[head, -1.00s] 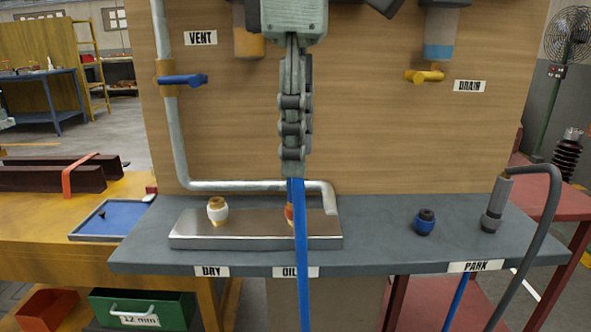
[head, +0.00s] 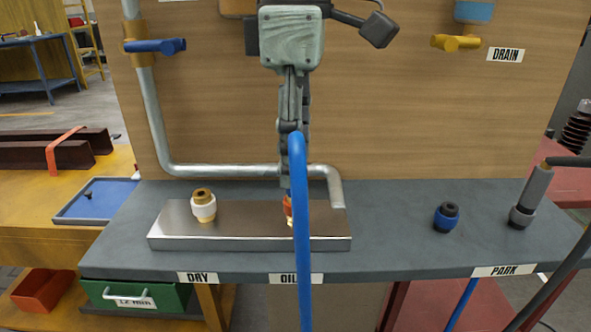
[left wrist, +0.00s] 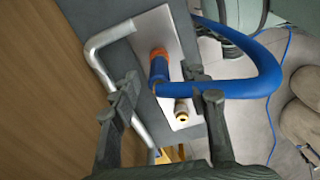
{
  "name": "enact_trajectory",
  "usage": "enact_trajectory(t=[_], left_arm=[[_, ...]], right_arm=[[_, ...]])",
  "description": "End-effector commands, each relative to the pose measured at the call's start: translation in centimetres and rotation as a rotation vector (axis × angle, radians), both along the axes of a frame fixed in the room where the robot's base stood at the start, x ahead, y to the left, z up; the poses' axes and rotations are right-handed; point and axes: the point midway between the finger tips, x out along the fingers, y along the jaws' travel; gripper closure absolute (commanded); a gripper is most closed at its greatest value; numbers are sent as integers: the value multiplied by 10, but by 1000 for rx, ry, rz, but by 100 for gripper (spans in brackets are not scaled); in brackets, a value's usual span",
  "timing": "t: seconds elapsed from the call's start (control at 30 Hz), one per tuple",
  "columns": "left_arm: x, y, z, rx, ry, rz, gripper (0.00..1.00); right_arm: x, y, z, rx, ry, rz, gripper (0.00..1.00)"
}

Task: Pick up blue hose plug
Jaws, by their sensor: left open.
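The blue hose plug (left wrist: 158,70) stands on the metal block with an orange collar (left wrist: 158,53) at its end. In the head view, the collar (head: 288,207) shows above the OIL label, but the plug is mostly hidden behind my gripper and the blue hose (head: 301,220). The hose bends away from the plug and passes in front of my fingers. My left gripper (head: 288,186) points down over the plug. In the left wrist view, its open fingers (left wrist: 168,86) are spread on either side of the plug, with a gap visible. My right gripper is not in view.
A white-and-brass fitting (head: 203,207) stands on the metal block (head: 250,243) above DRY. A blue-ringed black fitting (head: 446,217) and a grey hose plug (head: 529,195) stand near PARK. A pipe (head: 230,171) runs behind the block.

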Motion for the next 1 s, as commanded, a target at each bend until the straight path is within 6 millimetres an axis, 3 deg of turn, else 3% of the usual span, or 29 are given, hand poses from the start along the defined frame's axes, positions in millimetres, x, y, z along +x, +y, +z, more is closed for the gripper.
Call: enact_trajectory(t=[0.33, 0.7, 1.0], left_arm=[[0, 0, -10, -1, 0, 0, 55], [0, 0, -9, -1, 0, 1, 100], [0, 0, -9, -1, 0, 1, 100]], right_arm=[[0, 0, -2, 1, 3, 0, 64], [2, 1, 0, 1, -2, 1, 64], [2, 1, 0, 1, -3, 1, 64]])
